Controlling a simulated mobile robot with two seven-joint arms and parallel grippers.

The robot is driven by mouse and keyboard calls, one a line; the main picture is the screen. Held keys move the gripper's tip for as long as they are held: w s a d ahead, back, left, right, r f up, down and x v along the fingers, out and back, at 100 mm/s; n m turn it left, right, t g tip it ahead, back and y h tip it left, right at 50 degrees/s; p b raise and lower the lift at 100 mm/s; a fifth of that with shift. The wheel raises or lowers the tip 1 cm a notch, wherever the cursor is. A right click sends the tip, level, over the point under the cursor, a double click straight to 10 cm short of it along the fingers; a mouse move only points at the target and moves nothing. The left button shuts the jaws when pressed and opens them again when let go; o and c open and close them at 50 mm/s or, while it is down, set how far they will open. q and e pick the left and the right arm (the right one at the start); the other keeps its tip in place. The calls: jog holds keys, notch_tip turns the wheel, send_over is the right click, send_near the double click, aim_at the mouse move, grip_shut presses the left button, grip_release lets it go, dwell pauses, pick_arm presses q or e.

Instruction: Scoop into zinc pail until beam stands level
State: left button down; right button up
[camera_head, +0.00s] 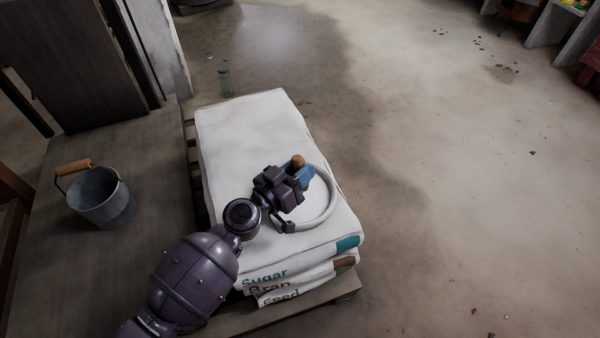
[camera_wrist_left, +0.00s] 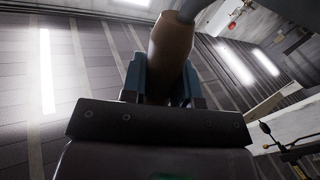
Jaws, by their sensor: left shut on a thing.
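The zinc pail (camera_head: 103,205) stands upright on a dark wooden platform at the left, its wooden-gripped handle raised at its left side. What lies inside the pail cannot be told. My left gripper (camera_head: 298,174) is over the front part of the white sack stack, to the right of the pail. It is shut on a wooden handle (camera_head: 298,160), seemingly the scoop's. In the left wrist view the handle (camera_wrist_left: 170,55) stands between the blue fingers, with a grey part at its upper end. The scoop's bowl is not clear in the head view. I cannot make out the beam.
White sacks (camera_head: 245,135), printed Sugar, Bran and Feed, are stacked on a pallet (camera_head: 335,290). A pale ring (camera_head: 331,205) shows on top beside my gripper. The wooden platform (camera_head: 85,275) borders the stack. Concrete floor (camera_head: 460,200) is open at the right.

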pick_arm(q)
jog(key=shift+r+m+p, duration=0.7)
jog(key=shift+r+p, duration=0.75)
jog(key=shift+r, duration=1.2)
jog(key=shift+r+m+p, duration=0.7)
jog(key=shift+r+p, duration=0.75)
jog(key=shift+r, duration=1.2)
pick_arm(e)
jog(key=shift+s+d+r+m+g, duration=0.15)
jog(key=shift+s+d+r+m, duration=0.2)
jog(key=shift+s+m, duration=0.15)
jog(key=shift+s+d+r+m+g, duration=0.2)
jog(key=shift+s+d+m, duration=0.1)
jog(key=shift+s+m, duration=0.15)
pick_arm(q)
jog(key=c, duration=1.6)
grip_release()
jog(key=shift+c, duration=1.2)
